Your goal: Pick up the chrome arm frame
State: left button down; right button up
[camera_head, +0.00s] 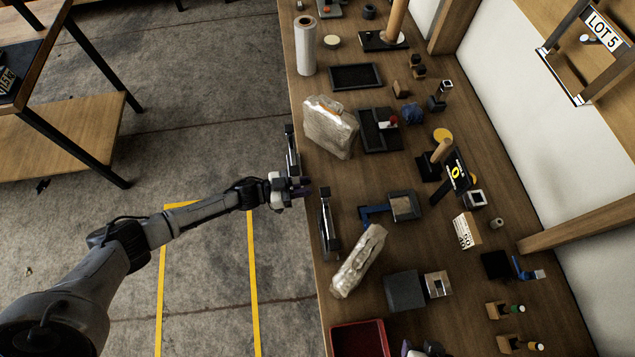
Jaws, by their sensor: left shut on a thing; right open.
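My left gripper (298,188) is at the left edge of the wooden bench. It is shut on a slim dark-and-chrome frame, the chrome arm frame (292,152), which extends up-picture from the fingers along the bench edge. The fingers hide its near end, and I cannot tell how far it is off the bench. A similar dark-and-silver frame (327,222) stands on the bench just below and right of this gripper. My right gripper (424,349) is only partly in view at the bottom edge, open, with nothing seen in it.
Two wrapped silvery packages, one upper (330,127) and one lower (358,262), lie near the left gripper.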

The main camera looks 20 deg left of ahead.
pick_arm(q)
jog(key=v, duration=1.1)
jog(key=shift+a, duration=0.25)
jog(key=shift+r, duration=0.1)
